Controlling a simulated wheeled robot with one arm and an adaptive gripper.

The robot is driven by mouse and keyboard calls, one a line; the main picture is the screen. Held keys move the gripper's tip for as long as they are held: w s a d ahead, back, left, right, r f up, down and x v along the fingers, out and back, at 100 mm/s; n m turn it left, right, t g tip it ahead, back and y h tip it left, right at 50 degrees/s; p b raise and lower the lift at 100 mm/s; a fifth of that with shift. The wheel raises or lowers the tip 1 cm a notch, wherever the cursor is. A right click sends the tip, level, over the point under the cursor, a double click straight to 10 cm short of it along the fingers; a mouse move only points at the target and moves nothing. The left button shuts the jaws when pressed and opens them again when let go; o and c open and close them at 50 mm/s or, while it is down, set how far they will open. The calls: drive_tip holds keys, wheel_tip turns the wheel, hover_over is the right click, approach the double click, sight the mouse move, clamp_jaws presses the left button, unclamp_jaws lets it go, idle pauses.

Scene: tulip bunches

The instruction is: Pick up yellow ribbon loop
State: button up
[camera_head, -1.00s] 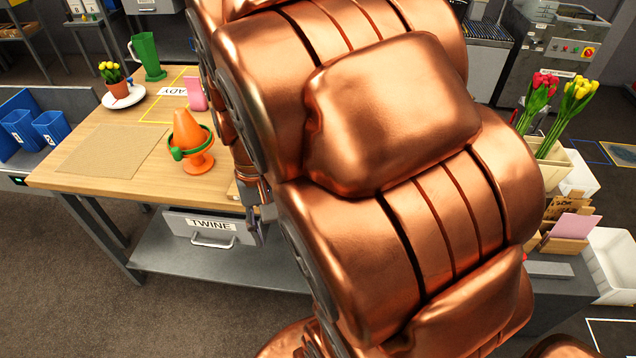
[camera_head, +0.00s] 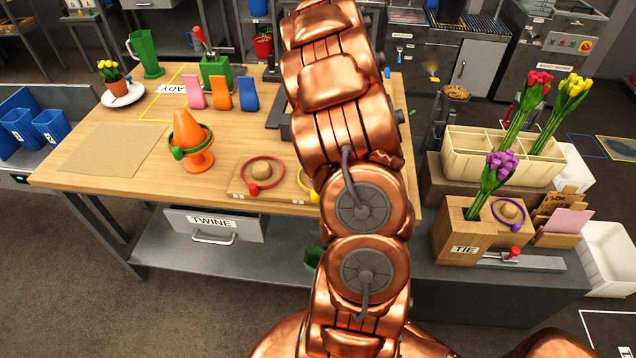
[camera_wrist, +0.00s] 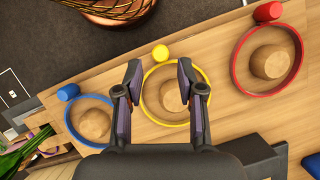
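The yellow ribbon loop (camera_wrist: 148,112) lies around a round wooden peg (camera_wrist: 173,97) on a wooden board, with a yellow ball-like knob (camera_wrist: 160,52) on its far side. In the head view only a small part of the yellow loop (camera_head: 304,183) shows beside my arm. In the wrist view my gripper (camera_wrist: 160,75) is open above the loop, one finger over each side of the ring, with nothing between the fingers. In the head view my gripper is hidden behind my copper arm.
A red loop (camera_wrist: 234,68) and a blue loop (camera_wrist: 68,129) lie around pegs on either side of the yellow one. An orange cone wears a green loop (camera_head: 178,154) on the table (camera_head: 115,192). A tulip bunch (camera_head: 497,168) stands in the TIE box (camera_head: 465,235).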

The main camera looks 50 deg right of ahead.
drive_tip(key=shift+s+a+f+p, duration=0.1)
drive_tip(key=shift+f+p, duration=0.25)
drive_tip(key=shift+f, duration=0.5)
drive_tip(key=shift+s+a+f+p, duration=0.1)
drive_tip(key=shift+f+p, duration=0.2)
drive_tip(key=shift+f, duration=0.5)
drive_tip(key=shift+d+p+x, duration=0.15)
drive_tip(key=shift+p+x, duration=0.4)
drive_tip(key=shift+x, duration=0.65)
drive_tip(key=shift+d+p+x, duration=0.1)
drive_tip(key=shift+p+x, duration=0.4)
drive_tip(key=shift+x, duration=0.7)
drive_tip(key=shift+w+f, duration=0.1)
drive_tip(key=shift+w, duration=0.05)
drive_tip(key=c, duration=0.6)
